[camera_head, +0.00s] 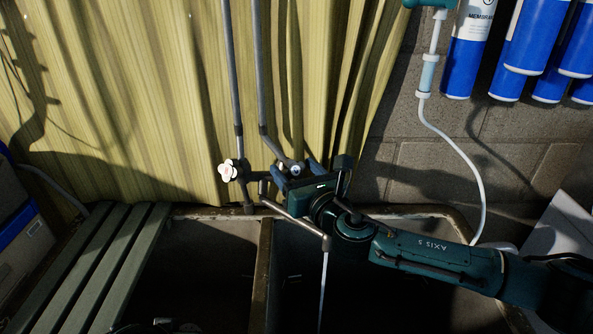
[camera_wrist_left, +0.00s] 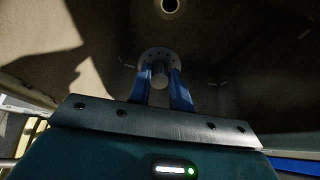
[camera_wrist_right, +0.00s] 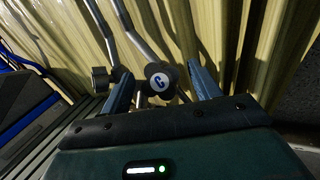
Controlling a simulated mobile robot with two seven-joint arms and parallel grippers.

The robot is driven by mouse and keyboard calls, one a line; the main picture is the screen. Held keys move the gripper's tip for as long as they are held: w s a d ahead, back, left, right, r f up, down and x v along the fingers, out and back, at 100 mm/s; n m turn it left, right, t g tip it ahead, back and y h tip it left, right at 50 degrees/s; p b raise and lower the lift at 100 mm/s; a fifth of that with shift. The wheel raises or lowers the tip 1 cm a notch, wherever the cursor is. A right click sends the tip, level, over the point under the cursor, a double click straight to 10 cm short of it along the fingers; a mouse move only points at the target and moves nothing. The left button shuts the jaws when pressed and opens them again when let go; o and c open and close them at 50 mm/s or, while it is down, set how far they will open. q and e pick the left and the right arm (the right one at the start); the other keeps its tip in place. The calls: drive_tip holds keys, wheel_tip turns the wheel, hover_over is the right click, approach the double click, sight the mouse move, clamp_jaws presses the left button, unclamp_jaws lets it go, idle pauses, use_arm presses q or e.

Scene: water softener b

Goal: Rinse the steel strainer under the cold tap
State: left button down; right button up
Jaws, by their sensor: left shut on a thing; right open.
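The steel strainer (camera_wrist_left: 151,54) is a small round disc with holes, seen in the left wrist view. My left gripper (camera_wrist_left: 161,72) is shut on it, inside a basin. The head view does not clearly show the strainer. The cold tap handle (camera_wrist_right: 172,91), dark with a round "C" cap, is between the open fingers of my right gripper (camera_wrist_right: 160,72). In the head view, my right gripper (camera_head: 296,168) is at that handle above the basins. The spout (camera_head: 327,243) has a thin pale stream of water (camera_head: 323,285) falling into the right basin (camera_head: 400,300).
A divider (camera_head: 262,275) separates the left basin (camera_head: 213,260) from the right one. A slatted board (camera_head: 110,255) lies at the left. The other tap handle (camera_head: 231,171) is white. A curtain (camera_head: 130,100) hangs behind, and blue filter cylinders (camera_head: 470,55) are at upper right.

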drive_tip(key=c, duration=1)
use_arm(q)
drive_tip(key=shift+r+p, duration=0.85)
drive_tip(key=shift+r, duration=0.05)
use_arm(e)
drive_tip(key=shift+o, duration=0.2)
drive_tip(key=m+h, duration=0.1)
drive_tip(key=m, duration=0.1)
drive_tip(key=shift+a+r+m, duration=0.1)
drive_tip(key=shift+m, duration=0.2)
use_arm(q)
drive_tip(key=shift+r+p, duration=0.45)
use_arm(e)
drive_tip(key=shift+m+t+h, duration=0.3)
drive_tip(key=shift+m+h, duration=0.4)
drive_tip(key=shift+m, duration=0.2)
use_arm(q)
drive_tip(key=shift+f, duration=0.15)
use_arm(e)
drive_tip(key=o, duration=1)
drive_tip(key=shift+c, duration=0.2)
use_arm(q)
drive_tip(key=shift+f+b, duration=0.25)
drive_tip(key=shift+b, duration=0.15)
use_arm(e)
drive_tip(key=v, duration=1.2)
